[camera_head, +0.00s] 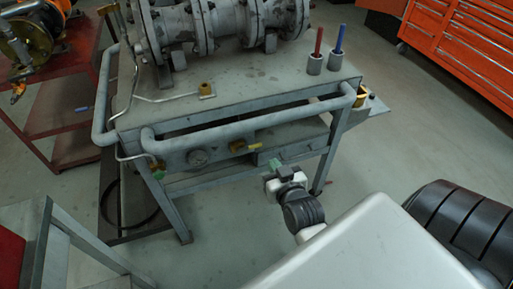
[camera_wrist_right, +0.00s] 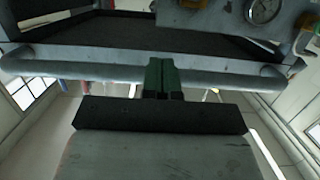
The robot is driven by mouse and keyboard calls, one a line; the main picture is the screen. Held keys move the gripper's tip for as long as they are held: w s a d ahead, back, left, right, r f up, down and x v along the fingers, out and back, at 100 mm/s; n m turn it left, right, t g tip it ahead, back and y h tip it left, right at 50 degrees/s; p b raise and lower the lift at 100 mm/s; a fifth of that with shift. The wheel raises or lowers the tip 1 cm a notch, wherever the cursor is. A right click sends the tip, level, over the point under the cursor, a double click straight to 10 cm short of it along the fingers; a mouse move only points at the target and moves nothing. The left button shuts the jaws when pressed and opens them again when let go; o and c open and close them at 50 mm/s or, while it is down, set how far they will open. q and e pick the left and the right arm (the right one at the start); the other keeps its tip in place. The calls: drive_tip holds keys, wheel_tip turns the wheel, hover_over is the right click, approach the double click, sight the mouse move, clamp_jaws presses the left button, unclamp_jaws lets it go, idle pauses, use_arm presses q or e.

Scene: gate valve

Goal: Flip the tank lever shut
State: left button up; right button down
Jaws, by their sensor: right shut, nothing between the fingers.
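A small yellow lever-like handle (camera_head: 246,146) with a brass body is on the front panel of the grey steel workbench, to the right of a round gauge (camera_head: 198,157). I cannot tell for sure whether it is the tank lever, or its exact angle. My right gripper (camera_head: 276,166) is in front of the panel, lower and to the right of the yellow handle, apart from it. In the right wrist view its green fingers (camera_wrist_right: 162,74) are shut and empty. The gauge (camera_wrist_right: 263,9) and a brass fitting (camera_wrist_right: 192,3) show at the top edge there. My left gripper is not in view.
A thick grey rail (camera_head: 250,122) runs along the bench front above the panel. A large flanged pipe (camera_head: 225,25) and red and blue sticks (camera_head: 338,40) stand on top. A red cart (camera_head: 60,110) is at left, an orange cabinet (camera_head: 460,40) at upper right. Floor lies between.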

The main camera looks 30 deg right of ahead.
drive_tip(key=b, duration=0.2)
approach(249, 147)
drive_tip(key=w+d+r, duration=0.3)
drive_tip(key=w, duration=0.1)
drive_tip(key=w+f, duration=0.1)
drive_tip(key=w+d+f, duration=0.1)
drive_tip(key=shift+f+b, duration=0.35)
drive_tip(key=shift+w+f, duration=0.3)
drive_tip(key=shift+f, duration=0.15)
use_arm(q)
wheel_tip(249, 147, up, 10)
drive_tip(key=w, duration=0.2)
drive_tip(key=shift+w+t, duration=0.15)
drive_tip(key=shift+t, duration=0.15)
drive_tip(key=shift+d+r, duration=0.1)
use_arm(e)
drive_tip(key=shift+f, duration=0.1)
drive_tip(key=shift+d+m, duration=0.1)
drive_tip(key=shift+m, duration=0.3)
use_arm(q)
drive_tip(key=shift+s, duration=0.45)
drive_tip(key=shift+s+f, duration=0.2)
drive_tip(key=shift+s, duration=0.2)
use_arm(e)
drive_tip(key=shift+f+m+y, duration=0.2)
drive_tip(key=shift+m+y, duration=0.1)
